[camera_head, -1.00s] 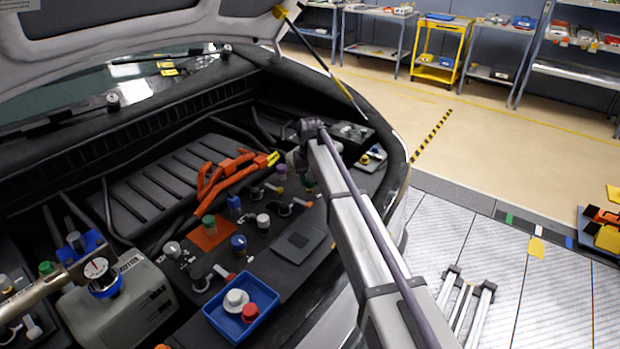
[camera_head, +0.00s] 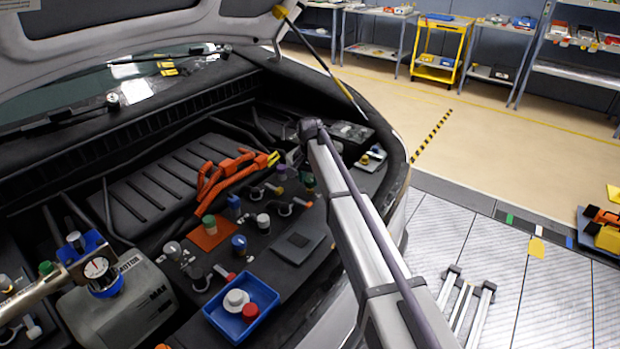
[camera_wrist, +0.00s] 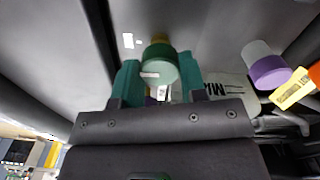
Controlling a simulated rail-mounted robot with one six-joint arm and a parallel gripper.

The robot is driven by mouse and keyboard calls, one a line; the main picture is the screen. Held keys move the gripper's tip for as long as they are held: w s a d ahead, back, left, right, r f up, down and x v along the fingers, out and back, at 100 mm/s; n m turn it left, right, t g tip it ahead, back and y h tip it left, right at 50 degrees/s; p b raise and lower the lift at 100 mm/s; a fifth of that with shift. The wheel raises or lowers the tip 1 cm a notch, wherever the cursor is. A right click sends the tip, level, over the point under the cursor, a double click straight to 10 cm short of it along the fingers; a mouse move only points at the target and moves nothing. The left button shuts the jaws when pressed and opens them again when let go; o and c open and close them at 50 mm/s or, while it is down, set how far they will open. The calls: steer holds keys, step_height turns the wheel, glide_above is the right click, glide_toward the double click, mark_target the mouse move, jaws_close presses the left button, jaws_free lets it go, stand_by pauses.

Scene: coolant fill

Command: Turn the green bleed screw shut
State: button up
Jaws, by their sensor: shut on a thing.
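In the head view a small green spot (camera_head: 309,183) shows beside the end of my arm. The fingers are mostly hidden there behind my arm.
A purple-capped fitting (camera_wrist: 267,69) and a yellow tag (camera_wrist: 294,88) lie right of the knob. In the head view, orange cables (camera_head: 222,177), a green-capped bottle on an orange mat (camera_head: 209,240) and a blue tray (camera_head: 266,294) lie left of my arm.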

mark_target(310, 179)
stand_by(0.3)
steer(key=o, duration=0.9)
steer(key=shift+o, duration=0.2)
steer(key=shift+r, duration=0.1)
step_height(310, 179, up, 11)
steer(key=p, duration=1.1)
steer(key=shift+f, duration=0.2)
